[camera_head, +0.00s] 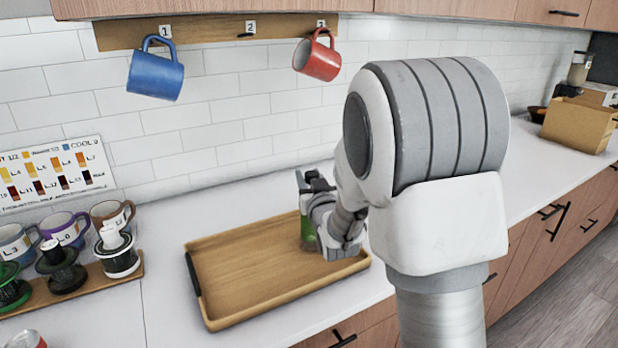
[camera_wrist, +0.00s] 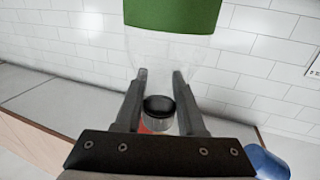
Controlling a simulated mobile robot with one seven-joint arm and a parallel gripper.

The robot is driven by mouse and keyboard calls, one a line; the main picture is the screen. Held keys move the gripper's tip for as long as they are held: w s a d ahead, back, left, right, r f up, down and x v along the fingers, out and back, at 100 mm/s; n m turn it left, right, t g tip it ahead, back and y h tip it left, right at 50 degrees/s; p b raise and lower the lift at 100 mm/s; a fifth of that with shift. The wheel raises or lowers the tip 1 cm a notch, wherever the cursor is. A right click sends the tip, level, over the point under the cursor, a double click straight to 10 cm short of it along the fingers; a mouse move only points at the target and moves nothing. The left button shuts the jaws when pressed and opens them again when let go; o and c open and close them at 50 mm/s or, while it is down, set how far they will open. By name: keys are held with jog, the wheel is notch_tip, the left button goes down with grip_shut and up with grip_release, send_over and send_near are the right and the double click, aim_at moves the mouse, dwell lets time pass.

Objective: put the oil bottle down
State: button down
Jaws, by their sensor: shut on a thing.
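The oil bottle (camera_head: 307,232) is clear with a green lower part and stands roughly upright at the right end of the wooden tray (camera_head: 222,308). My arm hides part of it, and I cannot tell whether its base touches the tray. In the wrist view the bottle (camera_wrist: 172,14) shows its green band, clear body and black cap. My gripper (camera_wrist: 160,74) is shut on the bottle, with one finger on each side of its clear upper part. In the head view my gripper (camera_head: 318,208) is partly hidden by my own wrist.
The rest of the tray is empty. A blue mug (camera_head: 155,75) and a red mug (camera_head: 317,59) hang from the wall rack (camera_head: 210,29). Several mugs and a wooden holder (camera_head: 132,268) stand at left. A cardboard box (camera_head: 577,125) is at far right. The tiled wall is behind.

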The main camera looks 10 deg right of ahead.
jog(key=shift+f+b, duration=0.15)
jog(key=shift+b, duration=0.15)
jog(key=c, duration=0.5)
grip_release()
jog(key=shift+r+p, duration=0.25)
jog(key=shift+p, duration=0.15)
jog(key=s+f+g+b, duration=0.1)
jog(key=s+g, duration=0.3)
jog(key=s, duration=0.8)
jog(key=s+f+g+b, duration=0.1)
jog(key=s+g, duration=0.3)
jog(key=s, duration=0.8)
jog(key=s+f+g+b, duration=0.2)
jog(key=s+g, duration=0.2)
jog(key=s, duration=0.9)
jog(key=shift+d+h, duration=0.3)
jog(key=shift+d, duration=0.1)
